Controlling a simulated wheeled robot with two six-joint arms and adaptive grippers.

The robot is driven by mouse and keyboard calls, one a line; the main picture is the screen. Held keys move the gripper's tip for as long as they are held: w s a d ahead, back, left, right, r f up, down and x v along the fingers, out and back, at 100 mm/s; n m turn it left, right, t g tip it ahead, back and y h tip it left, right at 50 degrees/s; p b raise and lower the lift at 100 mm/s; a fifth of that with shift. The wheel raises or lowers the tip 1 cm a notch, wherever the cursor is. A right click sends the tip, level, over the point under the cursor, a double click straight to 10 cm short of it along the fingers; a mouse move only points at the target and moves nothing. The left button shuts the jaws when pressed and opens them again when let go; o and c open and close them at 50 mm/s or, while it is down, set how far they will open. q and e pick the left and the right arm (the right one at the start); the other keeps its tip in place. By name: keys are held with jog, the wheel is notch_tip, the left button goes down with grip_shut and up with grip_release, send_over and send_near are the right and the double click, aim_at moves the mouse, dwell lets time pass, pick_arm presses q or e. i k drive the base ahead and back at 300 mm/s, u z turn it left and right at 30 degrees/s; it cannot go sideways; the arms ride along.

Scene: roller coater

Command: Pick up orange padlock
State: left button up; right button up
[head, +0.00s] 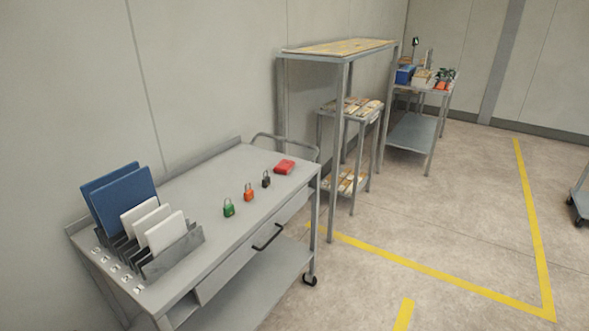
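The orange padlock (249,193) stands upright on the top of a grey wheeled cart (215,185), in the head view left of centre. A green padlock (229,208) stands to its left and nearer, and a black padlock (266,180) stands to its right and farther back. The padlocks are apart from each other. Neither of my grippers shows in this view.
A rack (190,243) with blue and white panels stands at the cart's left end. A tall shelf frame (340,140) stands beyond the cart.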

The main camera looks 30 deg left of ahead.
aim_at(248, 194)
jog(key=i, duration=1.8)
jog(key=u, duration=3.7)
